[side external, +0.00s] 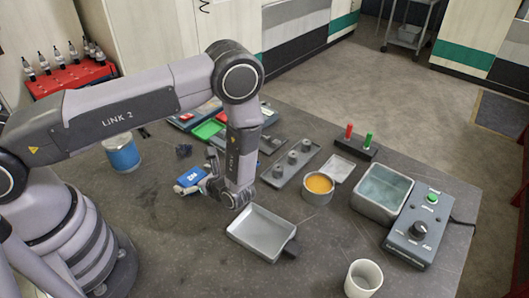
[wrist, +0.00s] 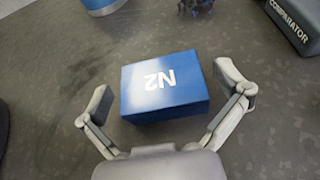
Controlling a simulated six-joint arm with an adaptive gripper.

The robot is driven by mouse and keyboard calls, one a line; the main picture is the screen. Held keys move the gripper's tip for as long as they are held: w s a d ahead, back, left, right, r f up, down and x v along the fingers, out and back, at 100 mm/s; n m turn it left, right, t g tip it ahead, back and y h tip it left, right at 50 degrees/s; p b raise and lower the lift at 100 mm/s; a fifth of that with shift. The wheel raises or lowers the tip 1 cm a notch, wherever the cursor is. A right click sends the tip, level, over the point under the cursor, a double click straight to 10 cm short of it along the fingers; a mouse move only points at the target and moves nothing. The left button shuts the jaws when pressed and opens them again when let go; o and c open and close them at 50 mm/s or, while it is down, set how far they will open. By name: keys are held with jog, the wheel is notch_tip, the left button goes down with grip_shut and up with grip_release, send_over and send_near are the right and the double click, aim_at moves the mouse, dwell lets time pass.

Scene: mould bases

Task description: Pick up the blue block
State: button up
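The blue block (wrist: 165,92), marked N2, lies on the dark table between the spread fingers of my gripper (wrist: 165,105) in the wrist view. A gap shows between the block and each finger. In the side external view the blue block (side external: 191,178) shows at the left of my gripper (side external: 215,190), partly hidden by its fingers. My gripper is open and empty, low over the table. The exact height of the fingertips above the table cannot be told.
A blue can (side external: 122,153) stands to the left. A dark crumpled lump (side external: 183,150) lies behind the block. A metal tray (side external: 262,232), a bowl of orange contents (side external: 318,188) and a grey plate with cylinders (side external: 291,163) are to the right. A box labelled COMPARATOR (wrist: 297,22) is nearby.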

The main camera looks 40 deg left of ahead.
jog(key=c, duration=1.1)
jog(key=shift+o, duration=0.2)
